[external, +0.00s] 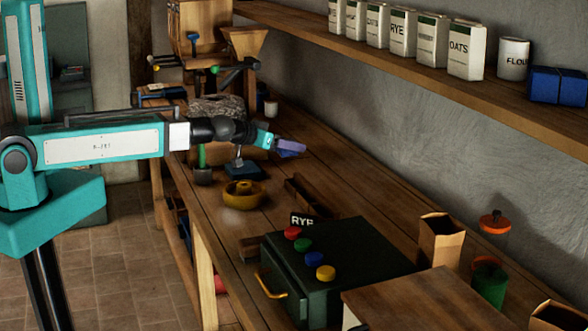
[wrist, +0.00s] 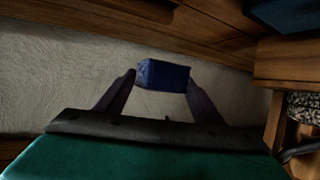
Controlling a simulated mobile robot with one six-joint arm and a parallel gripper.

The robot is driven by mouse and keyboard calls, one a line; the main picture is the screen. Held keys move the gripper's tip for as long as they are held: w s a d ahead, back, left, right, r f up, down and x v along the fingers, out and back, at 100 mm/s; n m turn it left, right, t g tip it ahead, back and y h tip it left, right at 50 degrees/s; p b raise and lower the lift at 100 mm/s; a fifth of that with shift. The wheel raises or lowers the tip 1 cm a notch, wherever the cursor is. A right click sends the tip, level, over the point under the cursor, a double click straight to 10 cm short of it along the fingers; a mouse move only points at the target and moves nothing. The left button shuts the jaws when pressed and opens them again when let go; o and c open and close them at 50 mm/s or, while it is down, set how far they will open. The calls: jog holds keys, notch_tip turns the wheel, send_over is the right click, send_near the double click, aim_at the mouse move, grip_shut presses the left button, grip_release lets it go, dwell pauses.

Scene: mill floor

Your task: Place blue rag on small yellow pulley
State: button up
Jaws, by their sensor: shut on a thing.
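My gripper (external: 288,146) is held out over the bench, level and pointing right in the external view. In the wrist view its two fingers (wrist: 161,80) are closed on a dark blue, block-like folded rag (wrist: 163,75). In the external view the rag shows only as a small bluish patch at the fingertips, partly hidden. A mustard-yellow round pulley (external: 244,195) with a raised hub lies flat on the bench, below and left of my gripper. The rag is well above the pulley and apart from it.
A dark green box (external: 335,270) with coloured buttons stands in the front of the bench (external: 330,185). A small stand (external: 243,168) is behind the pulley. A wall shelf (external: 440,95) holds white cartons, a flour tin (external: 513,60) and a blue bundle (external: 558,87).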

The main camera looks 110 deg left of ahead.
jog(key=shift+s+d+f+n+g+y+b, duration=0.2)
jog(key=shift+d+n+g+b, duration=0.15)
jog(key=shift+d, duration=0.3)
jog(key=shift+s+d+f+n+g+y+b, duration=0.1)
jog(key=shift+s+d+f+n+g+b, duration=0.1)
jog(key=shift+d+n+g, duration=0.35)
jog(key=s+d+r+n+g+b, duration=0.1)
jog(key=s+d+n+g+b, duration=0.1)
jog(key=d+n+g, duration=0.15)
notch_tip(320, 180, up, 6)
jog(key=n+g+b, duration=0.3)
jog(key=n+g, duration=0.1)
jog(key=g, duration=0.2)
send_over(244, 184)
jog(key=shift+t, duration=0.25)
jog(key=shift+f, duration=2.3)
jog(key=shift+f+p, duration=0.7)
jog(key=shift+f, duration=1.5)
jog(key=shift+f, duration=0.15)
jog(key=shift+f+p, duration=0.45)
jog(key=shift+f, duration=1.2)
jog(key=shift+f, duration=0.15)
